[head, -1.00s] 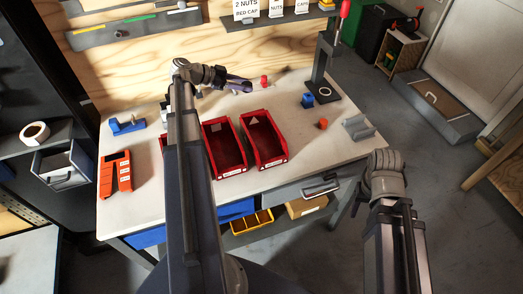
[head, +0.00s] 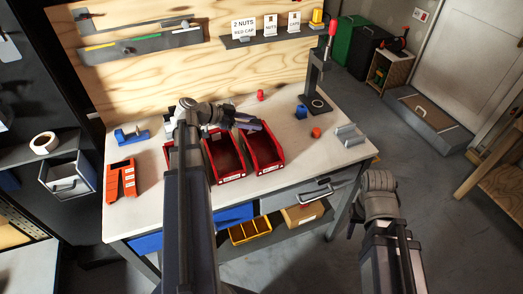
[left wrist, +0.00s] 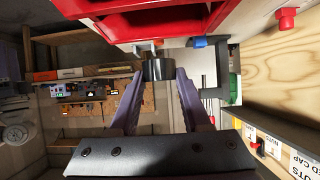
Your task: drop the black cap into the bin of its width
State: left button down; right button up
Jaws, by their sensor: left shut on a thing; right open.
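My left gripper (head: 262,125) is over the back of the rightmost red bin (head: 268,168). In the left wrist view it is shut on the black cap (left wrist: 158,69), held between its two fingertips (left wrist: 157,75). The head view does not show the cap clearly. A middle red bin (head: 228,174) stands beside it, and a third is mostly hidden behind my left arm. A red bin (left wrist: 150,25) is close to the cap in the left wrist view. My right gripper (head: 354,217) is low at the table's right front, partly hidden, open and empty.
A red cap (head: 260,95), a blue block (head: 301,112), an orange piece (head: 316,132) and a grey holder (head: 348,136) are on the table right of the bins. A press with a red handle (head: 318,80) stands behind. An orange tray (head: 121,181) lies at left.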

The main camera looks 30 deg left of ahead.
pick_arm(q)
jog(key=shift+f+b, duration=2.35)
jog(key=shift+f, duration=0.3)
jog(key=shift+c, duration=1.4)
grip_release()
jog(key=shift+r, duration=0.1)
jog(key=p+v, duration=0.3)
jog(key=v, duration=0.3)
jog(key=shift+s+a+r, duration=0.2)
jog(key=shift+r, duration=0.05)
jog(key=shift+s+a+r+p, duration=0.15)
jog(key=shift+s+a+p, duration=0.2)
jog(key=shift+s+p, duration=0.05)
jog(key=shift+s, duration=0.1)
